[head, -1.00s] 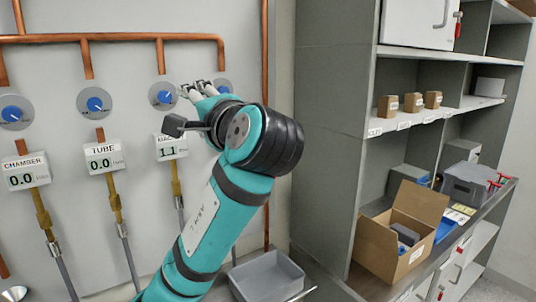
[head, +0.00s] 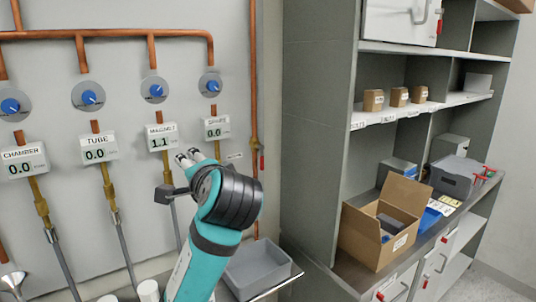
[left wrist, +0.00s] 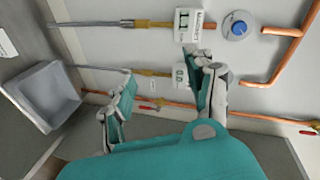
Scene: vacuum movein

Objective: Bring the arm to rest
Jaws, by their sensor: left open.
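My left arm rises from the bottom of the head view, teal with black bands. My left gripper (head: 188,158) is open and empty, its pale fingertips in front of the wall just below the magnet and spare gauges. In the left wrist view the two fingers (left wrist: 160,88) are spread wide with nothing between them. The magnet gauge (head: 160,137) reads 1.1; the tube gauge (head: 99,148) and chamber gauge (head: 24,162) read 0.0. Blue knobs, such as the magnet's knob (head: 155,89), sit above them. My right gripper is not in view.
A grey bin (head: 262,268) stands below and right of my arm. A grey shelf unit (head: 318,130) fills the right side, holding an open cardboard box (head: 375,243) and small brown boxes (head: 398,97). Copper pipes (head: 105,34) run along the wall. Floor at the far right is clear.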

